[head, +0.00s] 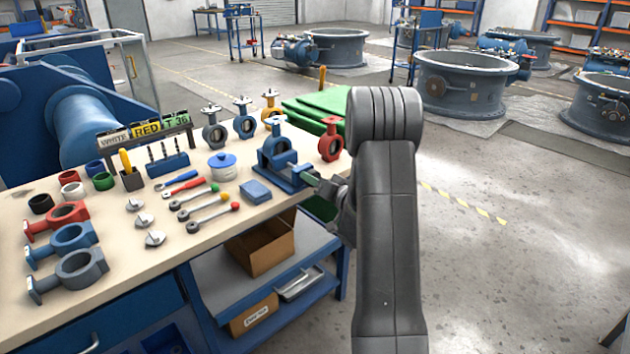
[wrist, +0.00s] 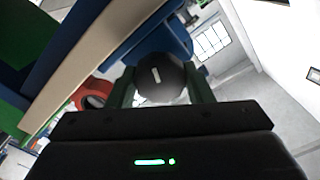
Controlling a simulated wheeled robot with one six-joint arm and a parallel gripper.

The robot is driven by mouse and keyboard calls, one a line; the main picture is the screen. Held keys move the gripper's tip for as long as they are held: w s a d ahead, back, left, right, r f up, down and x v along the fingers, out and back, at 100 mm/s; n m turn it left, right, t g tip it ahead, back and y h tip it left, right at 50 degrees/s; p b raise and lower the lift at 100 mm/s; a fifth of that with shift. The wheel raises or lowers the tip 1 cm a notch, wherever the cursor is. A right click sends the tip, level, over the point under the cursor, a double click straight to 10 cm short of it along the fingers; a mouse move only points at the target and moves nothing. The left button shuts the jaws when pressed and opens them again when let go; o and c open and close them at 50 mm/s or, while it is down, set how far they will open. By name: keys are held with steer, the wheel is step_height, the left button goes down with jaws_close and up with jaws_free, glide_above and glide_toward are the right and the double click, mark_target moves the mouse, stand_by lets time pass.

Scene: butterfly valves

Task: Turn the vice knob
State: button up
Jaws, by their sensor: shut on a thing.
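The blue vice (head: 284,166) stands at the right front edge of the workbench in the head view, with a blue valve body held upright in it. Its dark round knob (wrist: 160,80) bears a short white mark, tilted slightly from upright in the wrist view. My gripper (head: 312,180) is at the vice's near right end. In the wrist view, its two dark green fingers (wrist: 163,86) stand on either side of the knob and are shut on it. In the head view the knob is mostly hidden by my gripper and wrist.
The workbench (head: 110,215) holds ratchets, loose rings, valve bodies and a blue-lidded pot (head: 222,165). A red valve (head: 331,140) stands close behind my gripper. A green bin lid (head: 315,108) lies beyond.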

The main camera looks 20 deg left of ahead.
steer(key=o, duration=1)
steer(key=v, duration=1.4)
steer(key=shift+a, duration=0.1)
steer(key=x, duration=1.4)
